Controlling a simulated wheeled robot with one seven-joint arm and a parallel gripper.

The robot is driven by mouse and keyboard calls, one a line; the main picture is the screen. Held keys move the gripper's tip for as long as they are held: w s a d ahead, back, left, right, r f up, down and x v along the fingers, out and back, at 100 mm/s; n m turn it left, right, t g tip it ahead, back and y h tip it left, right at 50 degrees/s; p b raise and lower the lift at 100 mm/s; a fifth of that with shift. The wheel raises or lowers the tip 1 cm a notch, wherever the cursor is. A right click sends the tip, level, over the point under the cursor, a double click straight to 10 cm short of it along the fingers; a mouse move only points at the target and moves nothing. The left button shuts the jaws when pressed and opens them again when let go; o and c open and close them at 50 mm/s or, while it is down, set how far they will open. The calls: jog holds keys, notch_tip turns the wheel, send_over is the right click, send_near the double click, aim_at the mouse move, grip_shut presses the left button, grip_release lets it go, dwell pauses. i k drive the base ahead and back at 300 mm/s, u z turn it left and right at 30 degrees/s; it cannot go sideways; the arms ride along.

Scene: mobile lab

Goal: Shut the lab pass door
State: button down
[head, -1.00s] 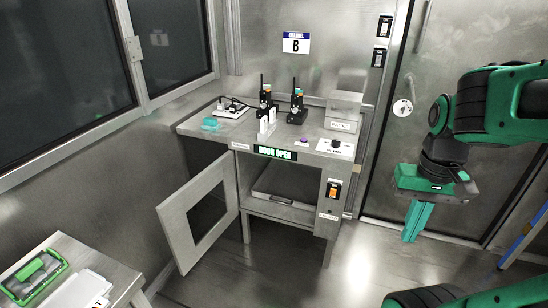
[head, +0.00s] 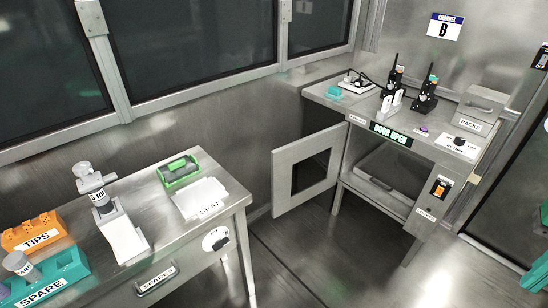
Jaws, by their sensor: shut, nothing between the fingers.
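The lab pass door (head: 283,186), a grey metal frame around a square opening, stands swung open on the left side of the metal cabinet (head: 357,191). The cabinet front behind it is uncovered and shows a shelf with a pale flat box (head: 388,190) inside. A lit green sign (head: 394,134) on the cabinet's top edge reads "DOOR OPEN". My gripper is out of view; only a bit of green, which looks like my arm, shows at the far right edge.
A metal bench (head: 162,222) at left holds a microscope-like device (head: 103,205), a green-cased item (head: 179,172), an orange tips rack (head: 34,233) and a teal spare rack (head: 50,278). Radios (head: 426,97) stand on the cabinet. Floor between bench and cabinet is clear.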

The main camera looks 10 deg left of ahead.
aim_at(301, 170)
jog(key=z, duration=0.05)
jog(key=k, duration=1)
jog(key=u, duration=0.65)
jog(key=i, duration=2)
jog(key=z, duration=0.15)
